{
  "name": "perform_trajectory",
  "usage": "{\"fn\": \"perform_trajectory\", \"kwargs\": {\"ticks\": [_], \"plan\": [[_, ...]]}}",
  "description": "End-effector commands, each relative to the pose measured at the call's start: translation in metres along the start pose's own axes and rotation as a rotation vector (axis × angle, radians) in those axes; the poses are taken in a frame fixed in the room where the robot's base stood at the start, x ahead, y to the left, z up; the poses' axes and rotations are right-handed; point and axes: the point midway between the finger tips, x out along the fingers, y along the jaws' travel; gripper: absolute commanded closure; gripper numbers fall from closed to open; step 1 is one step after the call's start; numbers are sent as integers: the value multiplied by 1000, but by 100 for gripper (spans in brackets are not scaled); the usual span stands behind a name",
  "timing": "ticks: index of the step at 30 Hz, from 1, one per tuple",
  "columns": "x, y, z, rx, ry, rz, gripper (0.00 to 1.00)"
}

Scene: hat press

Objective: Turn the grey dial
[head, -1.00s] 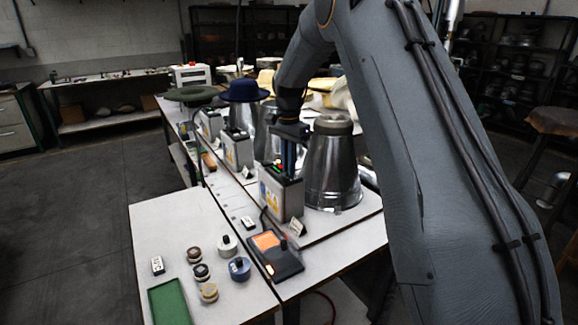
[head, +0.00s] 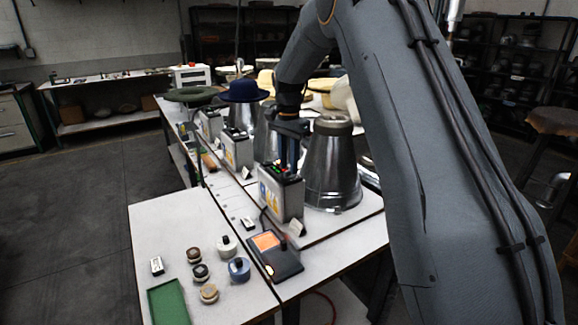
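My gripper (head: 289,165) points down onto the top of the nearest grey control box (head: 290,201), which has a yellow and blue label on its front. I cannot make out the grey dial there; the gripper covers part of the panel. The fingers are too small and dark to tell whether they are open or shut, or on anything.
A metal cone (head: 332,175) stands close to the right of the box. A black device with an orange screen (head: 268,242) lies in front. Several round knobs and a green tray (head: 170,303) are on the front table. More boxes and hats stand behind.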

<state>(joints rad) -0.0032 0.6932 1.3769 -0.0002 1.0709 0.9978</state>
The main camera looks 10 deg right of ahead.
Motion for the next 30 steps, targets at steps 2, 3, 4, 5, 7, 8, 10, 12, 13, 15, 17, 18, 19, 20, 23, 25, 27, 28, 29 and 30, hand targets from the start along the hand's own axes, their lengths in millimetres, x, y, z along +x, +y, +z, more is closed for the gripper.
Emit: {"fn": "perform_trajectory", "kwargs": {"ticks": [2,3,4,5,7,8,10,12,13,15,17,18,19,20,23,25,27,28,29,30], "plan": [[-12,-1,-1,0,2,-4,73],[-19,-1,-1,0,3,-4,73],[-24,-1,-1,0,3,-4,73],[-29,-2,-1,0,3,-4,73],[-40,-1,-1,0,3,-4,73],[-44,-1,-1,0,2,-3,73],[-53,-1,-1,0,2,-3,73],[-60,-1,-1,1,2,-2,73],[-62,0,-1,1,2,-2,73],[-66,0,-1,1,1,-2,73],[-67,0,-1,1,1,-1,73],[-68,0,-1,1,1,-1,73],[-68,0,0,1,1,-1,73],[-68,0,0,1,1,-1,73],[-68,0,-1,1,1,-1,73],[-68,0,-1,1,1,-1,73],[-67,1,0,-4,1,-1,73],[-66,4,2,-13,1,-1,73],[-64,7,4,-26,1,-2,73],[-62,12,7,-50,3,-4,73]]}}
